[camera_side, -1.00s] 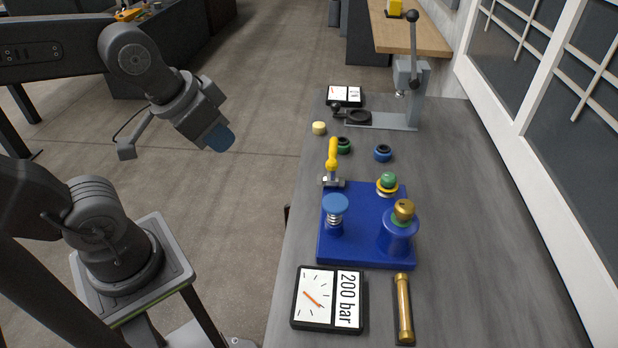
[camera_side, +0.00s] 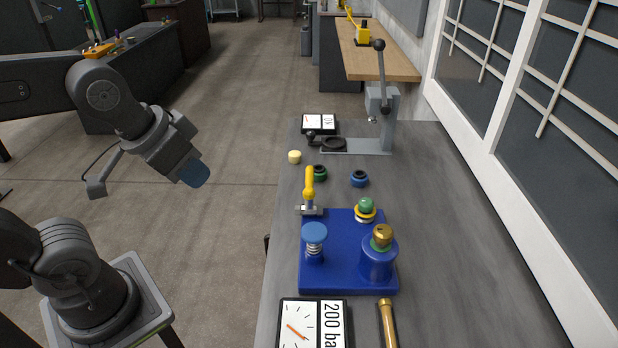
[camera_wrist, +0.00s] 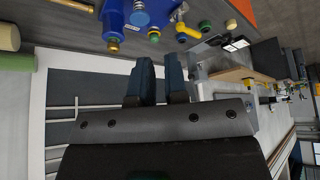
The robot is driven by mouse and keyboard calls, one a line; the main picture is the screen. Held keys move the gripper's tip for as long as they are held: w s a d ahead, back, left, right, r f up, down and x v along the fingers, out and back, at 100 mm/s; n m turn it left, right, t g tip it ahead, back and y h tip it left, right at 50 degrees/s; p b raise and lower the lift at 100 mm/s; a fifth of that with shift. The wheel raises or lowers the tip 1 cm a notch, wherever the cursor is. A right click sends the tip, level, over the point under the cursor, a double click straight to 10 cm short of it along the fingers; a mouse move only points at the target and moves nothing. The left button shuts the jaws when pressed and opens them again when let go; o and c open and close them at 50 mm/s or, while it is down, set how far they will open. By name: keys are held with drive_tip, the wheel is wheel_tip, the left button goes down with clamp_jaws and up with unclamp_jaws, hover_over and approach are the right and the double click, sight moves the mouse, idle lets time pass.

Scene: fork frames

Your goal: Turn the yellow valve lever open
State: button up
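The yellow valve lever (camera_side: 309,182) stands roughly upright on a silver fitting (camera_side: 312,210) at the back left corner of the blue block (camera_side: 345,277). In the wrist view the yellow lever (camera_wrist: 189,30) shows near the top, beyond the fingertips. My gripper (camera_side: 195,173) is left of the bench, over the floor, well apart from the lever. In the wrist view its dark blue fingers (camera_wrist: 159,68) have a narrow gap between them with nothing held.
The block also carries a blue knob (camera_side: 314,233), a green ball (camera_side: 365,205) and a brass-topped cylinder (camera_side: 377,262). A gauge panel (camera_side: 313,325) and brass rod (camera_side: 387,325) lie in front. A lever press (camera_side: 383,105) stands behind. The bench's right side (camera_side: 455,240) is clear.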

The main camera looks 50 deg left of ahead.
drive_tip(key=o, duration=0.5)
drive_tip(key=w, duration=0.2)
drive_tip(key=w+a+r+n, duration=0.1)
drive_tip(key=w, duration=0.2)
drive_tip(key=w+r+n+g, duration=0.1)
drive_tip(key=w, duration=0.1)
drive_tip(key=shift+w+a, duration=0.15)
drive_tip(key=shift+w, duration=0.1)
drive_tip(key=shift+c, duration=0.2)
drive_tip(key=shift+o, duration=0.9)
drive_tip(key=w+a+n+g, duration=0.1)
drive_tip(key=w+a+n, duration=0.1)
drive_tip(key=w, duration=0.7)
drive_tip(key=shift+w+a+f+n+h, duration=0.3)
drive_tip(key=shift+w+a+f, duration=0.05)
drive_tip(key=shift+a+f, duration=0.05)
drive_tip(key=n+g+h, duration=0.1)
drive_tip(key=n+g, duration=0.1)
drive_tip(key=n, duration=0.2)
hover_over(309, 172)
drive_tip(key=s+a, duration=0.2)
wheel_tip(309, 172, down, 10)
drive_tip(key=f, duration=0.4)
drive_tip(key=w+d+f, duration=0.1)
drive_tip(key=f, duration=0.4)
drive_tip(key=w+d+f, duration=0.1)
drive_tip(key=f, duration=0.3)
drive_tip(key=shift+f, duration=0.25)
drive_tip(key=shift+c, duration=0.5)
clamp_jaws()
